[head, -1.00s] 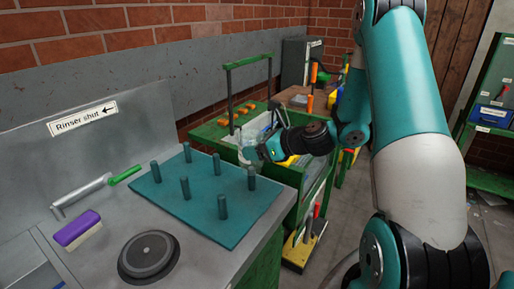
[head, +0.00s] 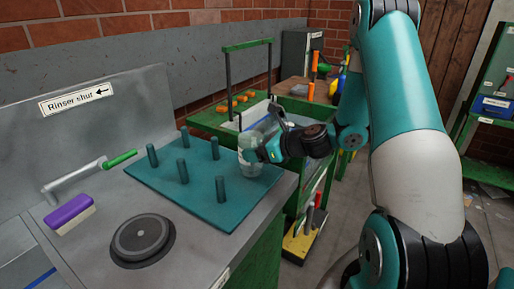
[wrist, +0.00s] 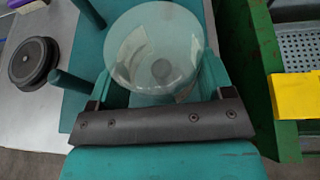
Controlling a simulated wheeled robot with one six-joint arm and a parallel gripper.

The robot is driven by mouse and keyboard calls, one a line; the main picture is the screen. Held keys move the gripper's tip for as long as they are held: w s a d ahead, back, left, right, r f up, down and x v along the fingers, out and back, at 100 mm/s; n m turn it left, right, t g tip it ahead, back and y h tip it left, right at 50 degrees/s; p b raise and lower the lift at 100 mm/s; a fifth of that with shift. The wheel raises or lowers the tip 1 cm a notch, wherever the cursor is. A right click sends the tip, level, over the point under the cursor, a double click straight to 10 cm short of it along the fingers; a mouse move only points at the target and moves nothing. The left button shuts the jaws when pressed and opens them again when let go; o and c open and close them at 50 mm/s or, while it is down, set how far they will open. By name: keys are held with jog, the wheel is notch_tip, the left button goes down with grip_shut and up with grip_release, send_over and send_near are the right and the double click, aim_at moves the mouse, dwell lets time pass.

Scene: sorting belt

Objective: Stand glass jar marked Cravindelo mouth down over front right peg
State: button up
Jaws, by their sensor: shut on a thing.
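My gripper (head: 256,153) is shut on a clear glass jar (head: 247,166) at the right edge of the teal peg board (head: 190,203). The jar looks upright with its closed end up. In the wrist view the jar (wrist: 153,45) fills the space between the fingers, and a dark round spot shows through it, perhaps a peg top. Upright teal pegs stand on the board, including a near one (head: 220,190) left of the jar. The right-edge peg is hidden at the jar; I cannot tell whether the jar is around or above it. No marking is readable.
A round black rinser (head: 142,242), a purple brush (head: 68,211) and a green-handled tap (head: 120,159) are left of the board. A green cart (head: 205,121) with a tray stands behind.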

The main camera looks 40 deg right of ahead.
jog(key=shift+f, duration=0.35)
dwell(0.3)
jog(key=o, duration=1)
jog(key=v, duration=1.7)
jog(key=shift+s+d, duration=0.1)
jog(key=shift+s, duration=0.1)
